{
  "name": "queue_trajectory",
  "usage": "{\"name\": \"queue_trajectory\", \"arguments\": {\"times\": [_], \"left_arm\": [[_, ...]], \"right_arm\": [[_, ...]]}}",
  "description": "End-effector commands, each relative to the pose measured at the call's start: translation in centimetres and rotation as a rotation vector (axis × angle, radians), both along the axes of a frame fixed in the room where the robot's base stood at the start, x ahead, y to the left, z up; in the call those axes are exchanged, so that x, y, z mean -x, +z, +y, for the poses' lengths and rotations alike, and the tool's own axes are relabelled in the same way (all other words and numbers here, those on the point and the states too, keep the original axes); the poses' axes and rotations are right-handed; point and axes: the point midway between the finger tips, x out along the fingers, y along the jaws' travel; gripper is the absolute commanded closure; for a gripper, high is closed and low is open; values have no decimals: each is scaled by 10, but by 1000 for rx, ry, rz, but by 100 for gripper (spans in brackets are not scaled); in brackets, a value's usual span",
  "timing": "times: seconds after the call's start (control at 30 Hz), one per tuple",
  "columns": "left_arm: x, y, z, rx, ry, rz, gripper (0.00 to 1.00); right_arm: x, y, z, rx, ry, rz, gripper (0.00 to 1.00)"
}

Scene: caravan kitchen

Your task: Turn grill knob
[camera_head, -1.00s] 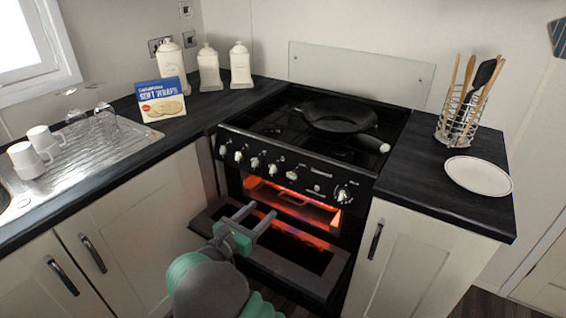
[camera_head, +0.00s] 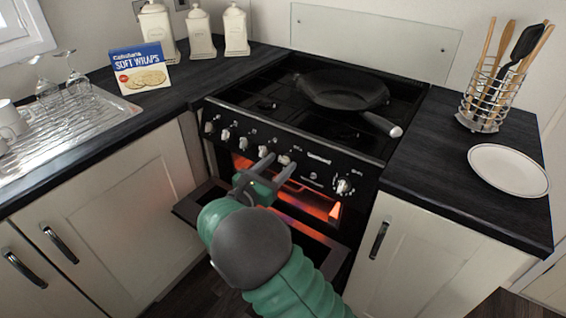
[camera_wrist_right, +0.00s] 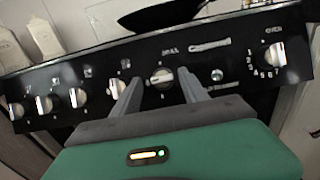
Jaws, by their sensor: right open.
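The grill knob (camera_wrist_right: 161,76) is a silver knob on the black control panel, with lettering above it in the right wrist view. It also shows in the head view (camera_head: 284,159). My right gripper (camera_wrist_right: 158,80) is open, with one finger on each side of this knob. I cannot tell whether the fingers touch it. In the head view my right gripper (camera_head: 276,168) reaches up to the panel from below. My left gripper is not in view.
The grill cavity (camera_head: 322,204) below the panel glows orange, and its door (camera_head: 190,208) is folded down. A frying pan (camera_head: 343,89) sits on the hob. The oven knob (camera_wrist_right: 275,55) is to the right. A white plate (camera_head: 508,169) lies on the right worktop.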

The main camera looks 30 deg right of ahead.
Motion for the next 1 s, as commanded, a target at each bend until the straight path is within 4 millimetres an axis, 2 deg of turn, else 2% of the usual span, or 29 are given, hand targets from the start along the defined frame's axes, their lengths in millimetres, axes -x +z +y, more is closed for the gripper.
{"name": "queue_trajectory", "arguments": {"times": [0.13,0.53,1.0], "left_arm": [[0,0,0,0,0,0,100],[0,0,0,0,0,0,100],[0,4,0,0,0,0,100]], "right_arm": [[0,-1,-3,-2,-1,1,49],[-1,-1,-3,-3,-1,1,100],[-2,-1,-2,-27,-30,-57,100]]}}
